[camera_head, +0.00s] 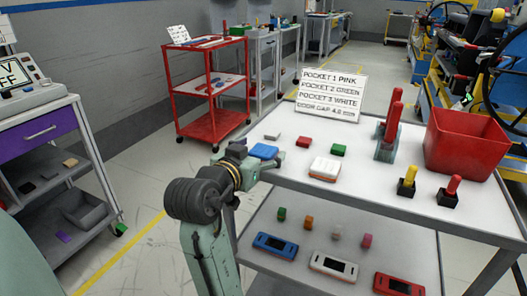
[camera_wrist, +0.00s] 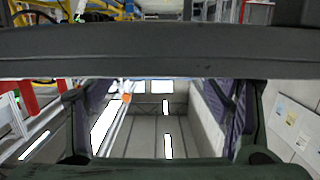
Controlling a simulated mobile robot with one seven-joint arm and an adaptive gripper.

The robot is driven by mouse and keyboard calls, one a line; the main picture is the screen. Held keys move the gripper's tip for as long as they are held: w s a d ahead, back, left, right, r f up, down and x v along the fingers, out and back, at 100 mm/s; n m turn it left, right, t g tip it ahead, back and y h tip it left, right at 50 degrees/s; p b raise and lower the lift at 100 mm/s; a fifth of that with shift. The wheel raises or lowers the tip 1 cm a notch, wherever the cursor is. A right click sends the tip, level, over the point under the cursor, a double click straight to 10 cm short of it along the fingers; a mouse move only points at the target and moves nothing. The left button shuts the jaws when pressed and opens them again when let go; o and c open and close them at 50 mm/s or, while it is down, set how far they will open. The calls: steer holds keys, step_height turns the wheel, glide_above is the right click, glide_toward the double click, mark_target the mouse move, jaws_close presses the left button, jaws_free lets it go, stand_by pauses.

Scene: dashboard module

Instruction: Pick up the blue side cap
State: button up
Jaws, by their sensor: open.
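A flat blue piece (camera_head: 264,151), which looks like the blue side cap, lies near the left end of the white table top (camera_head: 300,182). My gripper (camera_head: 276,160) is at the table's left edge, close beside the blue piece in the picture. I cannot tell whether they touch. In the wrist view the two fingers of my gripper (camera_wrist: 165,120) stand wide apart, with nothing between them. That view shows ceiling lights and structure between the fingers, and the blue piece does not show there.
A red block (camera_head: 304,142), a green block (camera_head: 338,150) and a white box (camera_head: 325,168) lie nearby. The lower shelf holds small blocks and devices, including a blue one (camera_head: 275,245).

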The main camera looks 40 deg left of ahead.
steer(key=shift+w+a+f, duration=0.1)
steer(key=shift+w+f, duration=0.05)
steer(key=shift+w, duration=0.25)
steer(key=shift+c, duration=0.2)
steer(key=c, duration=1.2)
